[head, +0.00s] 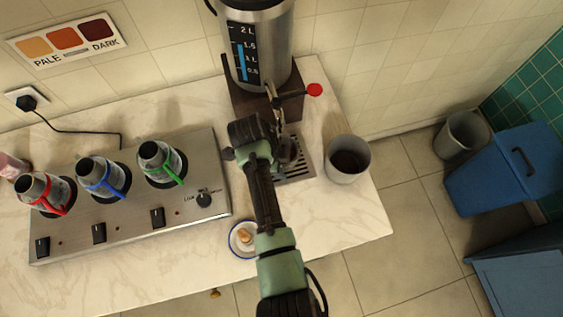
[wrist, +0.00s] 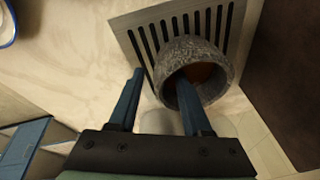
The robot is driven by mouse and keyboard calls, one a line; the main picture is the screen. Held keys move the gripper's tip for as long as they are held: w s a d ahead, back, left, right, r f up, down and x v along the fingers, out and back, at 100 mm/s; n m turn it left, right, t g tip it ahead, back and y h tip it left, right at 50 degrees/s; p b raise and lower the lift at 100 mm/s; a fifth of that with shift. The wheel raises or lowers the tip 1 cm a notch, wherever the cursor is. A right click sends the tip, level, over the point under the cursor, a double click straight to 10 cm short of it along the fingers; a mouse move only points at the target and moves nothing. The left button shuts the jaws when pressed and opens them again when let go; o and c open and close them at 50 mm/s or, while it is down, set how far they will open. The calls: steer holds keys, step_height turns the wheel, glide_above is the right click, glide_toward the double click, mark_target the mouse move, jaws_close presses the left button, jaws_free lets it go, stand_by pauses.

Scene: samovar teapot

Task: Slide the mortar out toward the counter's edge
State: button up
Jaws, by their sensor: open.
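The mortar (wrist: 173,62) is a speckled grey stone bowl with something brown inside. It stands on the slotted metal drip tray (wrist: 137,34), tilted or seen at a slant in the wrist view. My gripper (wrist: 160,88) is open. Its right finger overlaps the mortar's mouth and its left finger is outside, left of the mortar, so the near-left wall lies between them. I cannot tell whether either finger touches it. In the head view my arm hides most of the mortar, and the drip tray (head: 303,166) shows beside the arm.
The samovar (head: 262,45) with a red-knobbed tap stands behind the tray. A grey container (head: 348,168) stands right of it, near the counter's (head: 345,225) right edge. A blue-rimmed saucer (head: 235,247) lies in front.

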jaws_close()
stand_by(1.4)
